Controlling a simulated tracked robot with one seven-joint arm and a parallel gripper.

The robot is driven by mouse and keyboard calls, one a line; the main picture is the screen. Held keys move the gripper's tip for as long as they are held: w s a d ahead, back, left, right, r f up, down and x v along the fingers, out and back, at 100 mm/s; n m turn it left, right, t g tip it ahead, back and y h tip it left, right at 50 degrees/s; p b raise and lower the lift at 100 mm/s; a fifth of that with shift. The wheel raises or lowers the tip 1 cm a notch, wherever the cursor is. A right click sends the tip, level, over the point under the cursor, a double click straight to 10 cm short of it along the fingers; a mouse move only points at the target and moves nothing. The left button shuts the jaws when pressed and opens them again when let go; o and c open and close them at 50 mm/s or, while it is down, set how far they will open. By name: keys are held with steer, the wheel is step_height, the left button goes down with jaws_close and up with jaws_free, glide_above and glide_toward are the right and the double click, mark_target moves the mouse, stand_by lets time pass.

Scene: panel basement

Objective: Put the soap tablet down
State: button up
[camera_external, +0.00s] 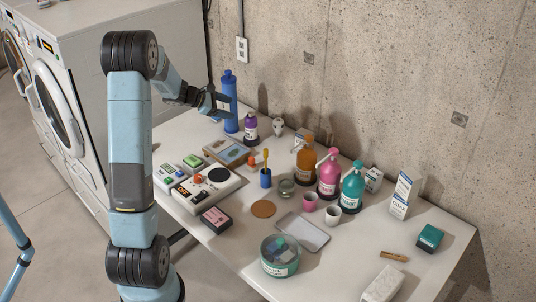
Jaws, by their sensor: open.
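My gripper (224,107) is open at the back left of the table, raised beside the tall blue bottle (229,88). I see nothing held between its fingers, and I cannot tell whether it touches the bottle. No single item is clearly the soap tablet. A round clear tub (279,268) at the front middle holds several small blue and dark blocks that may be tablets; they are too small to tell. A pale rectangular block (382,284) lies at the front right.
The white table (345,262) carries pump bottles in orange (305,160), pink (328,177) and teal (352,188), and a shallow tray (302,234). A white device (208,184) stands at the left. The concrete wall (400,80) is behind.

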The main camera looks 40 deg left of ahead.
steer(key=s+d+r+m+g, duration=0.2)
steer(key=s+d+r+m, duration=0.25)
steer(key=d, duration=0.45)
steer(key=s+d+r+m+g, duration=0.1)
steer(key=s+d+r+m, duration=0.3)
steer(key=d, duration=0.4)
steer(key=s+d+r+m+g, duration=0.25)
steer(key=s+d+m, duration=0.25)
steer(key=d, duration=0.4)
steer(key=s+d+r+m+y, duration=0.1)
steer(key=s+d+m+y, duration=0.1)
steer(key=s+m, duration=0.4)
steer(key=s+d+r+m+y, duration=0.1)
steer(key=s+d+m, duration=0.3)
steer(key=s, duration=1.2)
steer(key=m+y, duration=0.1)
steer(key=m, duration=0.2)
steer(key=shift+d+y, duration=0.3)
steer(key=shift+d, duration=0.05)
